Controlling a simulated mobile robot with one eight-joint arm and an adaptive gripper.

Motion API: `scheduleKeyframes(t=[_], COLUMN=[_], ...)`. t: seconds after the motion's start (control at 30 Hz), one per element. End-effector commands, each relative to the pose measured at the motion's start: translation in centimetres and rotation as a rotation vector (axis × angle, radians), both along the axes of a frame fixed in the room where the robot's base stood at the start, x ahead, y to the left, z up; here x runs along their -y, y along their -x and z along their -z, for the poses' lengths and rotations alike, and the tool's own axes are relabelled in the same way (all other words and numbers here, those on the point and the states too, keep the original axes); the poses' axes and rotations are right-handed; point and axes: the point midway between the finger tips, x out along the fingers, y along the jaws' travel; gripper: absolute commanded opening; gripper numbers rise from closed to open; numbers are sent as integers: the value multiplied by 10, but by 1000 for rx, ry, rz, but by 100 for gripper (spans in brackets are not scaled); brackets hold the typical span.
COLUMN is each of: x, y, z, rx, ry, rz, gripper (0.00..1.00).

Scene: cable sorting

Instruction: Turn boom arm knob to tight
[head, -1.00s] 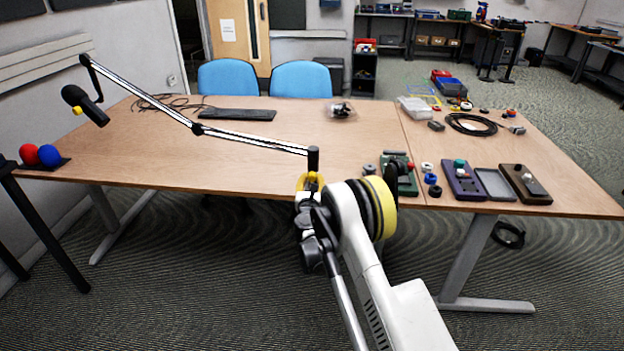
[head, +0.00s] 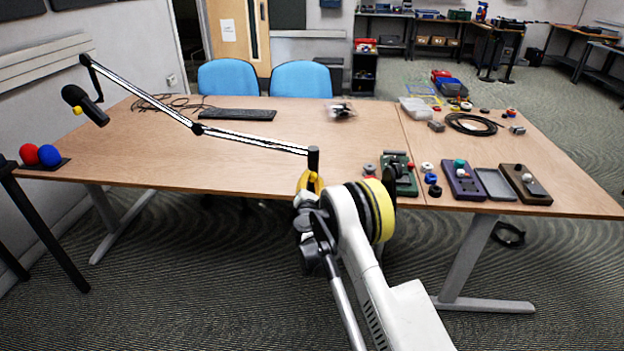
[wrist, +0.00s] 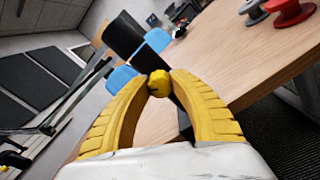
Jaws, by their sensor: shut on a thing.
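The boom arm (head: 255,140) reaches across the table from a microphone (head: 84,104) at the left to a black upright post (head: 313,160) at the table's front edge. In the wrist view the black post (wrist: 124,36) rises behind a small yellow knob (wrist: 159,82). My gripper (wrist: 159,86) has its yellow fingers shut on the knob, one fingertip on each side. In the head view my gripper (head: 311,184) is at the foot of the post, and my arm hides the knob. I cannot tell how tight the knob is.
The wooden table (head: 250,170) is mostly clear near the post. A green device (head: 399,175) stands right of my gripper. A keyboard (head: 238,114) lies farther back, with two blue chairs (head: 301,79) behind. Red and blue balls (head: 49,155) sit at the far left.

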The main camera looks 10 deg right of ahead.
Motion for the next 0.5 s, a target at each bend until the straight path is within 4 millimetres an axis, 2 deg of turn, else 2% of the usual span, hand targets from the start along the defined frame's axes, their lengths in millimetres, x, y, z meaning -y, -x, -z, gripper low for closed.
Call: scheduleKeyframes(t=[0.5], x=[1], y=[0], z=[1], rx=[151], ry=[-466], rz=[2], gripper=[0])
